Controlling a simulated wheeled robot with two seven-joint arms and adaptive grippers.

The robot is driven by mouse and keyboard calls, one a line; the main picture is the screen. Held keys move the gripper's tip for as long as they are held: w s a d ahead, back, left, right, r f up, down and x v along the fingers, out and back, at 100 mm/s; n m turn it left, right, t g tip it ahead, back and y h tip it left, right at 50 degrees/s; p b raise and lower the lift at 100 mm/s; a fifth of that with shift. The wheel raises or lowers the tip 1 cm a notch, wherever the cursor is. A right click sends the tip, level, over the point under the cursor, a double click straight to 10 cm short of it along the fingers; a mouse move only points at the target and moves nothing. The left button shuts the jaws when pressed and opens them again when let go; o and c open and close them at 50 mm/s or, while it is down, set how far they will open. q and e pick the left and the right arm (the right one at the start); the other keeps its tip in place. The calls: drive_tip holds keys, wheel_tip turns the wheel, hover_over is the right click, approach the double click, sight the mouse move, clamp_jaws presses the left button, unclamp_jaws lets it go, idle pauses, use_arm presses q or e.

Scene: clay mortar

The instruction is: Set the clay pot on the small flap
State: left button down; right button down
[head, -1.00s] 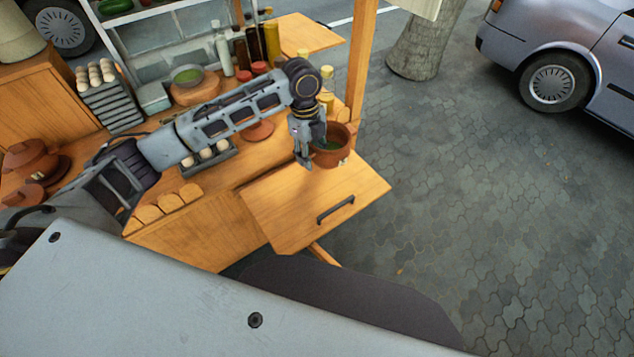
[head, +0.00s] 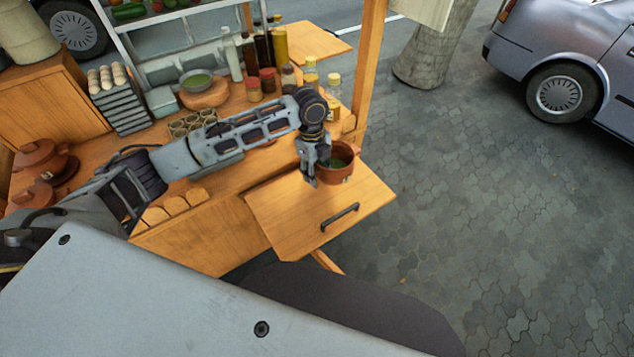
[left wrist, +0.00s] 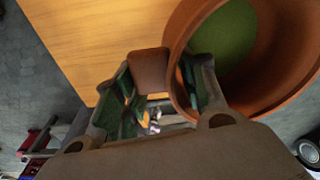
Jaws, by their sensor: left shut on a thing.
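The reddish-brown clay pot (head: 346,174), with green contents, is upright over the back right part of a wooden flap (head: 285,220) with a dark handle. My left gripper (head: 314,178) is at the pot's left side, shut on it. In the left wrist view the pot (left wrist: 291,90) fills the right side, and a brown lug (left wrist: 149,70) sticks out by the fingers of my left gripper (left wrist: 165,100). The flap (left wrist: 90,35) shows beneath. I cannot tell whether the pot's base touches the flap. My right gripper is not in view.
Bottles and jars (head: 268,80) stand on the counter behind my left arm, near a wooden post (head: 368,60). A green-filled bowl (head: 197,82) and lidded clay pots (head: 40,165) are further left. The front part of the flap is bare. Paving (head: 480,220) lies to the right.

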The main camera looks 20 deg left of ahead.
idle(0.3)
use_arm(q)
drive_tip(key=shift+f, duration=2.45)
drive_tip(key=c, duration=0.8)
unclamp_jaws()
drive_tip(key=shift+f, duration=0.1)
drive_tip(key=shift+w+a+r, duration=0.1)
drive_tip(key=shift+a+r, duration=0.1)
drive_tip(key=shift+r, duration=1.8)
drive_tip(key=shift+w+a+r, duration=0.1)
drive_tip(key=shift+a+r, duration=0.1)
drive_tip(key=shift+r, duration=1.85)
drive_tip(key=shift+w+a+r, duration=0.1)
drive_tip(key=shift+a+r, duration=0.1)
drive_tip(key=shift+r, duration=1.8)
